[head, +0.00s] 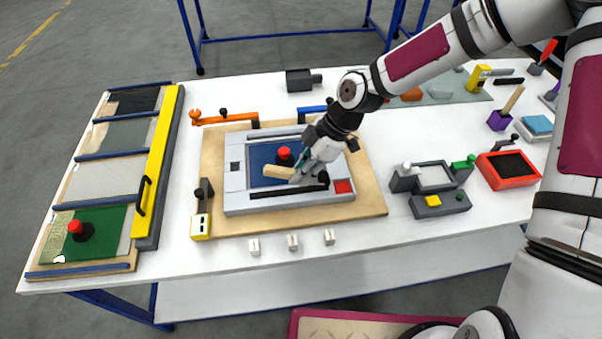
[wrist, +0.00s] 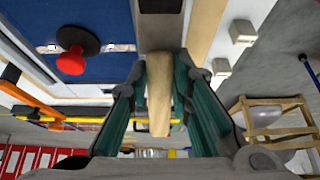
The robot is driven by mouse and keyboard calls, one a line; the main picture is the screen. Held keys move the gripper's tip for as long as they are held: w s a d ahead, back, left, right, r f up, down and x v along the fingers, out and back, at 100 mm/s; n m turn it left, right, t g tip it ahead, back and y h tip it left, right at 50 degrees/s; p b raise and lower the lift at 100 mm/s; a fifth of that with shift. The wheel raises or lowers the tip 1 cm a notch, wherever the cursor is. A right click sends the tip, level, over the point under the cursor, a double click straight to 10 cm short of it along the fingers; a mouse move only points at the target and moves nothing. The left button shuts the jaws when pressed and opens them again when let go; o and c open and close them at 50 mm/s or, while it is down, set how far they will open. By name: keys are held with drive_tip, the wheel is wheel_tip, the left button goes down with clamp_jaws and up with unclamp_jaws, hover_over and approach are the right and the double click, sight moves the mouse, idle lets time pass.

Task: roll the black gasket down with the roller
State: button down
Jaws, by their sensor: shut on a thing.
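My gripper (head: 303,170) is shut on the pale wooden handle of the roller (head: 278,172), over the grey frame on the workbench. In the wrist view the roller's handle (wrist: 158,95) lies between the teal fingers of my gripper (wrist: 160,75), and a dark grey cylindrical part sits at its far end. A black strip (head: 289,192), which looks like the gasket, lies along the front side of the grey frame (head: 240,205), just in front of the handle. I cannot tell whether the roller touches it.
The frame holds a blue panel (head: 262,158) with a red-topped black knob (head: 284,156). A wooden board (head: 370,200) lies underneath. Orange and blue clamps, a yellow-ended clamp (head: 201,226) and several small white blocks surround it. A rack of panels (head: 110,180) stands left; a red tray (head: 486,172) is right.

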drive_tip(key=shift+r+p, duration=0.7)
drive_tip(key=shift+r, duration=1.6)
